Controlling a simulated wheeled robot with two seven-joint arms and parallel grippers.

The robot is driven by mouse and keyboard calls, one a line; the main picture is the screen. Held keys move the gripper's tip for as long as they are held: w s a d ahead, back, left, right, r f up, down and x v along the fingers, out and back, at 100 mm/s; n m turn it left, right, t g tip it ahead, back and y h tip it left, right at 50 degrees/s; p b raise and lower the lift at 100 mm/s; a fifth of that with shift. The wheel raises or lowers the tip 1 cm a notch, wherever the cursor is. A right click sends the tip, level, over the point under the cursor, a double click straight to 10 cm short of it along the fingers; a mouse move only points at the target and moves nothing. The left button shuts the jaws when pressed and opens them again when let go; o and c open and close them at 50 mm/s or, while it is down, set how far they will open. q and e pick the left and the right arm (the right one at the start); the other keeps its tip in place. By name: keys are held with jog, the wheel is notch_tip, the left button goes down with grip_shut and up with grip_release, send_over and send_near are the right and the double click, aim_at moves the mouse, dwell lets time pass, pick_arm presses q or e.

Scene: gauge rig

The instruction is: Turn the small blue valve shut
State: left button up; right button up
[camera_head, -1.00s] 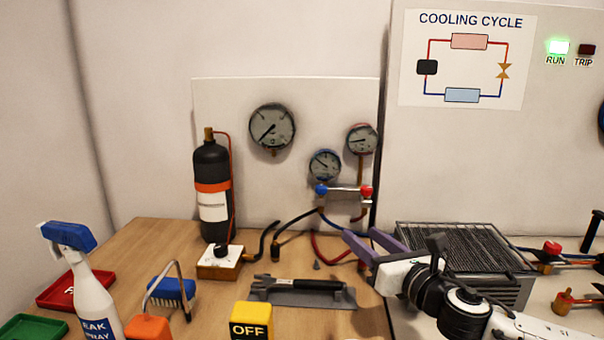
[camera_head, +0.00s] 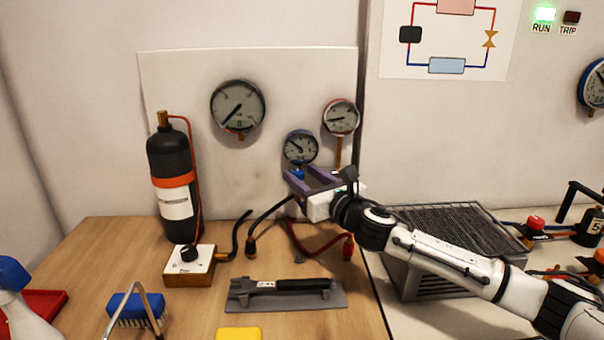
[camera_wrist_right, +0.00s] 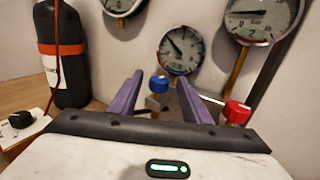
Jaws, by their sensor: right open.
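The small blue valve (camera_wrist_right: 159,84) shows in the right wrist view as a blue knob on a metal fitting, below the blue-rimmed gauge. In the head view only a bit of the blue valve (camera_head: 297,174) shows above my gripper. My right gripper (camera_head: 300,178) has its purple fingers apart in front of the valve. In the right wrist view the fingers of the right gripper (camera_wrist_right: 160,88) stand to either side of the blue knob, and I see no contact. The rest of the manifold is mostly hidden behind the gripper in the head view. My left gripper is not in view.
A red valve knob (camera_wrist_right: 236,112) sits just right of the fingers. Gauges hang above, including the blue-rimmed one (camera_head: 300,147). Hoses hang below. A black cylinder (camera_head: 172,175) stands left, a trowel-like tool (camera_head: 285,293) lies in front, and a finned block (camera_head: 455,235) stands right.

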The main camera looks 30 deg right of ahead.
jog(key=shift+w, duration=0.45)
jog(key=c, duration=1)
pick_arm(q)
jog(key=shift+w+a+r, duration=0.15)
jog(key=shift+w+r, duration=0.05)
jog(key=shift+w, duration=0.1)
pick_arm(e)
jog(key=shift+a, duration=0.1)
jog(key=shift+c, duration=0.2)
